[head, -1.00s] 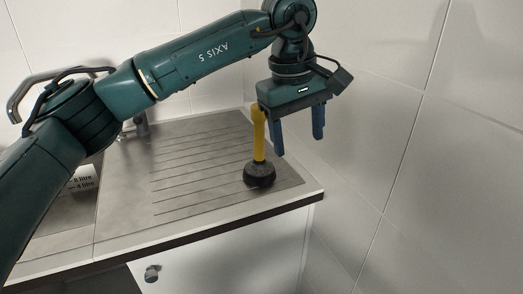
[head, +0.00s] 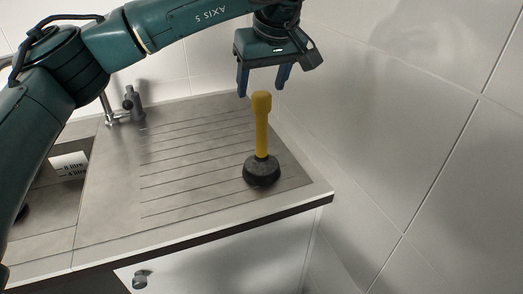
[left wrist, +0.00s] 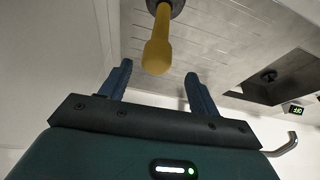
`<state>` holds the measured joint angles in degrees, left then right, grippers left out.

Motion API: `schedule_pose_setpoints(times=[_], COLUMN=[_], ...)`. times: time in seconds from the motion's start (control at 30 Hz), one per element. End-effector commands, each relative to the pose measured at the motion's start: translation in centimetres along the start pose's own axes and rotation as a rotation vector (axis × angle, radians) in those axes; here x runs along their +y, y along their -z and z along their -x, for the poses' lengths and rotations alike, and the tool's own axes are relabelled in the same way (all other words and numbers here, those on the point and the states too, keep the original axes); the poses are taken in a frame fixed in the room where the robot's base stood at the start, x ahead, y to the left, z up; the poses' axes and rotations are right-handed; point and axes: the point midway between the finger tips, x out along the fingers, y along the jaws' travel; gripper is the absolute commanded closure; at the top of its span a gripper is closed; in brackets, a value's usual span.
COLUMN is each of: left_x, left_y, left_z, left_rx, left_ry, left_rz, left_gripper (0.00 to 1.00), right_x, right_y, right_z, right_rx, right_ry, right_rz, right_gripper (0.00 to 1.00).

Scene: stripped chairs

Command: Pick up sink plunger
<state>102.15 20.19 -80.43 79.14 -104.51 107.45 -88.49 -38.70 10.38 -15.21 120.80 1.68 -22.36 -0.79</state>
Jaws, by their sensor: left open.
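The sink plunger (head: 262,135) has a yellow handle and a black rubber cup. It stands upright on the grooved drainboard, near its right end. My left gripper (head: 263,85) is open and empty, its blue fingers pointing down, above and behind the top of the handle in the head view. In the left wrist view the plunger's yellow handle (left wrist: 158,42) points toward the gap between the open fingers (left wrist: 157,83), and its end appears just beyond the fingertips. My right gripper is in neither view.
The grey drainboard (head: 190,165) has grooves and a dark-edged front. A sink basin (head: 50,185) with a tap (head: 112,100) is at the left. White tiled walls (head: 400,130) close off the back and right. A cabinet knob (head: 140,279) shows below.

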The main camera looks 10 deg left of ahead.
Motion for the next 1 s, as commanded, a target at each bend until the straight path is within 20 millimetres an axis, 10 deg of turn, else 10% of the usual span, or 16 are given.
schedule_pose_setpoints(times=[0.63,1.0], left_x=[0.5,0.5], left_y=[-0.4,-0.4], left_z=[-5.0,-5.0], left_rx=[-0.001,-0.001], left_ry=[-0.001,-0.001], left_rz=[0.000,0.000], left_gripper=[0.38,0.68], right_x=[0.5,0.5], right_y=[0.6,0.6], right_z=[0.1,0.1], right_rx=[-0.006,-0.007], right_ry=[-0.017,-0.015], right_rz=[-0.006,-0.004], right_gripper=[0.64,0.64])
